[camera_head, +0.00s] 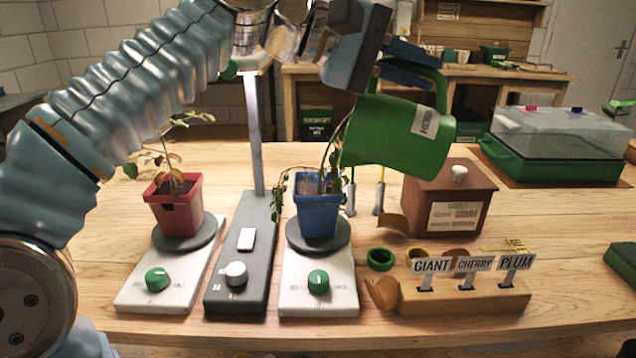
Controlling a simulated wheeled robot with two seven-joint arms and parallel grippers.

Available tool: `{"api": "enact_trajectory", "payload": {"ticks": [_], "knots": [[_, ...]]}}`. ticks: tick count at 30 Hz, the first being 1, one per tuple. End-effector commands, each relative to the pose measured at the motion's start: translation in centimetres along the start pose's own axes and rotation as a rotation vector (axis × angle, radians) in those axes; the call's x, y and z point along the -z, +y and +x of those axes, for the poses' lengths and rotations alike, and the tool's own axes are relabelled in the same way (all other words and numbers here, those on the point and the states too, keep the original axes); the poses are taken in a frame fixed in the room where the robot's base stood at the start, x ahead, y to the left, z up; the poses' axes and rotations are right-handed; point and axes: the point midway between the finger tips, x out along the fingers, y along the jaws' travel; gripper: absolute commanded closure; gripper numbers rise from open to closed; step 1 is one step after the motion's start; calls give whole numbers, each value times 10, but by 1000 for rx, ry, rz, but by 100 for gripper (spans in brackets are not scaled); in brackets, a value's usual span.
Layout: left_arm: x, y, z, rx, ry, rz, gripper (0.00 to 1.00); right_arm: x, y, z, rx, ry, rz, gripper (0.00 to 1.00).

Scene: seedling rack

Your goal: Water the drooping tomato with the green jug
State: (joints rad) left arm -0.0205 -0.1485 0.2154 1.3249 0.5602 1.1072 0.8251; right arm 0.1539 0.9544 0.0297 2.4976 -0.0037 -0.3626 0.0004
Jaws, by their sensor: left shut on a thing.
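The green jug (392,137) is tilted well over, held in the air above and right of the blue pot. A label is on its side. My left gripper (400,72) is shut on the jug's handle. The drooping tomato (333,150) has bent stems hanging over the rim of the blue pot (318,216). That pot stands on a round grey plate on a white base with a green knob (318,281). The jug's low end is beside the plant's top; I cannot tell whether water flows. My right gripper is not in view.
A red pot (180,212) with another plant stands at left on a similar base. A grey lamp stand (253,150) is between them. Right are a wooden box (447,205), a label holder (460,294) and a green-based propagator (550,160).

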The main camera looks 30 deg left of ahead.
Motion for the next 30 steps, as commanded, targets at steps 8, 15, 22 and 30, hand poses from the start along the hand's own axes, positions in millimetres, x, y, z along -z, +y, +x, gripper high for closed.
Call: {"api": "enact_trajectory", "payload": {"ticks": [8, 15, 22, 30], "knots": [[0, 1, 0, -11, -2, -4, 100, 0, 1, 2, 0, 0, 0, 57], [0, 2, -2, -24, -6, -10, 100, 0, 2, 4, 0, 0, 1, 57], [0, 2, -6, -39, -9, -16, 100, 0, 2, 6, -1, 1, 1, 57], [2, 4, -10, -63, -14, -25, 100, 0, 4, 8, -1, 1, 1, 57]]}}
